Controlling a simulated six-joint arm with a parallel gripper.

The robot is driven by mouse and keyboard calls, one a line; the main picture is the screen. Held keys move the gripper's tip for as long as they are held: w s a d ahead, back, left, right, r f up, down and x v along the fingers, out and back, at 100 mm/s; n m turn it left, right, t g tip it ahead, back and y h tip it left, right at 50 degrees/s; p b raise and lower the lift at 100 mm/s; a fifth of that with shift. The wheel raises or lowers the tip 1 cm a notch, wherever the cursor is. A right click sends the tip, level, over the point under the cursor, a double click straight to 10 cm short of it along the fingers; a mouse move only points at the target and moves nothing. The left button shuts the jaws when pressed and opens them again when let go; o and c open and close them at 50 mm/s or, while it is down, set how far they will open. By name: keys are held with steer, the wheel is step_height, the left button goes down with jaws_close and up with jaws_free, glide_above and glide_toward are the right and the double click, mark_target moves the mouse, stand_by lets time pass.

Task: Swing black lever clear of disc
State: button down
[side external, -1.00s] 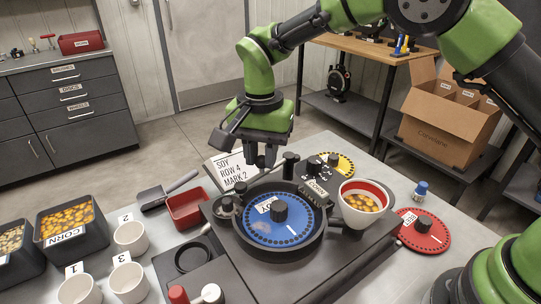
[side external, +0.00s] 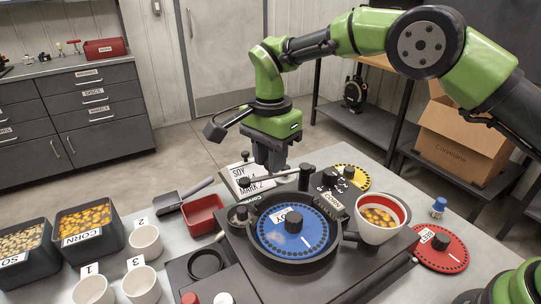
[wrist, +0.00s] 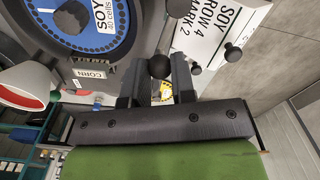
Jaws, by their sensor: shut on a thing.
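The blue disc (side external: 310,241), labelled SOY, lies in a round dark housing; it also shows at the upper left of the wrist view (wrist: 112,40). A slim black lever (side external: 285,174) shows at the housing's far side, beneath my gripper. My gripper (side external: 270,166) points down there, just beyond the disc. In the wrist view, my gripper (wrist: 158,72) is shut on a round black knob (wrist: 160,66), which shows between the jaws beside the disc's rim. The fingers hide part of the lever, and its exact angle is unclear.
A dark post (side external: 306,178) stands close to the gripper's right. A white cup of yellow seeds (side external: 378,222) is right of the disc. A SOY ROW 4 MARK 2 card (wrist: 200,38) lies behind. A red tray (side external: 202,216) stands left.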

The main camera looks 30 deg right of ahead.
steer(key=shift+w+d+r, duration=0.1)
steer(key=c, duration=0.9)
jaws_free()
steer(key=shift+c, duration=0.2)
step_height(320, 180, up, 10)
steer(key=s+d+r+n+t+y, duration=0.1)
steer(key=s+d+r+n+t, duration=0.2)
steer(key=s+d+r+n, duration=0.5)
steer(key=s+d+f+n+t, duration=0.1)
steer(key=s+d+t, duration=0.1)
steer(key=s, duration=0.7)
steer(key=s+d+n+t+y, duration=0.1)
steer(key=s+t, duration=0.1)
steer(key=s, duration=0.7)
steer(key=shift+s+d+f, duration=0.15)
steer(key=shift+d+f, duration=0.2)
steer(key=shift+f, duration=0.05)
